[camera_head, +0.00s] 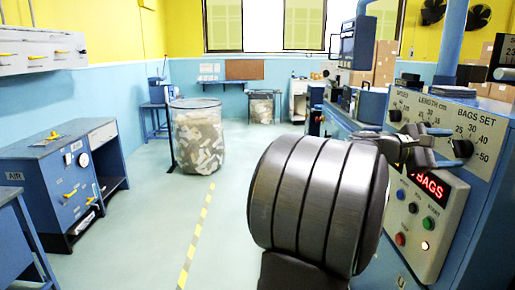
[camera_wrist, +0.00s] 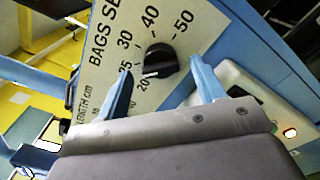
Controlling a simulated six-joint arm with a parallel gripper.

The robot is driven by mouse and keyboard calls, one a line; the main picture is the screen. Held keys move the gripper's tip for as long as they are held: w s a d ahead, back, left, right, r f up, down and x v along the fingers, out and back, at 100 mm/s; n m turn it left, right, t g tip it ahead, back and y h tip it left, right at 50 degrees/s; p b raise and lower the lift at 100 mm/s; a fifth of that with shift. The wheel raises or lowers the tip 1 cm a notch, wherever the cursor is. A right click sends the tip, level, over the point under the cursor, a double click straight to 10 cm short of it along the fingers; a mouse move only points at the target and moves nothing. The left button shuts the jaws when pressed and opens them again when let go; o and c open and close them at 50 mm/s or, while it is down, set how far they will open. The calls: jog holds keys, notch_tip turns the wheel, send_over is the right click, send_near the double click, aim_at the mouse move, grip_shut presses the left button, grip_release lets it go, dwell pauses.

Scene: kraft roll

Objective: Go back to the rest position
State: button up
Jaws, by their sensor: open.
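My gripper (camera_head: 446,148) is at the right of the head view, in front of the machine's sloped panel, with its jaws toward the black BAGS SET knob (camera_head: 463,148). In the wrist view its two blue fingers stand apart (camera_wrist: 161,70), with the knob (camera_wrist: 161,60) showing between them. No contact between fingers and knob is visible. The knob's white mark points down toward the 20 on its scale. Nothing is held. My dark, rounded arm link fills the lower middle of the head view and hides part of the machine.
Below the BAGS SET dial is a control box (camera_head: 428,215) with a red display and several buttons. Another knob (camera_head: 395,115) is to its left. A clear bin (camera_head: 198,138) of paper scraps stands on the open floor. A blue bench (camera_head: 50,180) is at left.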

jog(key=a, duration=1.7)
jog(key=d, duration=1.7)
jog(key=shift+d, duration=0.55)
jog(key=shift+n, duration=0.7)
jog(key=n, duration=0.7)
jog(key=shift+w+n, duration=0.1)
jog(key=shift+n, duration=0.2)
jog(key=a, duration=0.9)
jog(key=shift+a, duration=0.2)
